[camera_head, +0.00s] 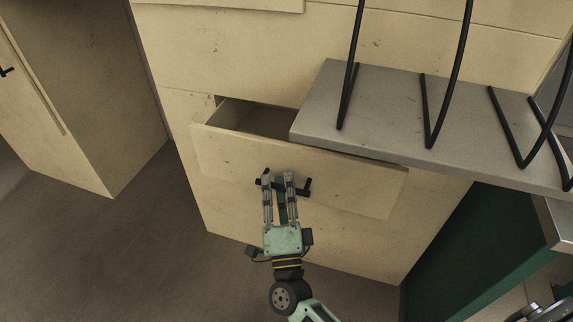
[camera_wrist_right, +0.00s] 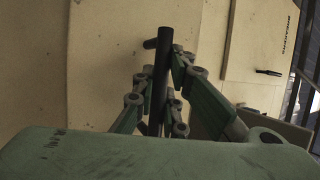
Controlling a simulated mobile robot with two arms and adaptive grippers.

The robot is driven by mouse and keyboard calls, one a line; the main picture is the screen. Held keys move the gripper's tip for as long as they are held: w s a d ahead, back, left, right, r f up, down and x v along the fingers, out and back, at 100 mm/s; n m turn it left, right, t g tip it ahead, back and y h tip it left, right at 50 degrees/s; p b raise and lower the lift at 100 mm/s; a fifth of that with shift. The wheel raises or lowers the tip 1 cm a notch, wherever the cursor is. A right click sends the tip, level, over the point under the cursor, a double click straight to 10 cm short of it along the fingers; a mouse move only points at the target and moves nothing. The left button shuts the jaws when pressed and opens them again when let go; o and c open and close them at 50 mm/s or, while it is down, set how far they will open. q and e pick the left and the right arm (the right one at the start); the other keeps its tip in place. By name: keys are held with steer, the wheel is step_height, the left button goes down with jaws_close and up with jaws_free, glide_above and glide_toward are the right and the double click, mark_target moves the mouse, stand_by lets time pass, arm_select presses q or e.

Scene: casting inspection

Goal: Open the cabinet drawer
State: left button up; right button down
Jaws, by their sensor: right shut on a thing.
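The cabinet (camera_head: 185,110) is pale wood with a drawer (camera_head: 230,157) that stands partly pulled out. A dark gap shows behind the top edge of the drawer front. The drawer has a black bar handle (camera_head: 306,187). My right gripper (camera_head: 278,178) is at the front of the drawer with its fingers shut on the handle. In the right wrist view the black handle (camera_wrist_right: 160,75) runs between the fingers of the right gripper (camera_wrist_right: 160,100). At the lower right corner of the head view, some grey metal parts show; I cannot tell whether they belong to my left arm. My left gripper is not in view.
A grey shelf (camera_head: 400,110) with black bent rods (camera_head: 430,115) juts over the right part of the drawer. A dark green panel (camera_head: 455,250) stands below it. Another wooden cabinet (camera_head: 80,100) is at the left. The brown floor (camera_head: 120,260) at the lower left is clear.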

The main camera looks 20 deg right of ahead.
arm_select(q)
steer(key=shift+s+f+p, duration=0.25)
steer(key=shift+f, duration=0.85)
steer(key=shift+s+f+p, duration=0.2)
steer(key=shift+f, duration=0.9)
arm_select(e)
steer(key=s+a, duration=0.7)
steer(key=s, duration=0.4)
steer(key=shift+s+a+f, duration=0.2)
steer(key=shift+s+a, duration=0.05)
steer(key=shift+a, duration=0.1)
steer(key=c, duration=1.8)
jaws_free()
steer(key=shift+r, duration=0.1)
steer(key=v, duration=1.2)
steer(key=shift+r, duration=0.1)
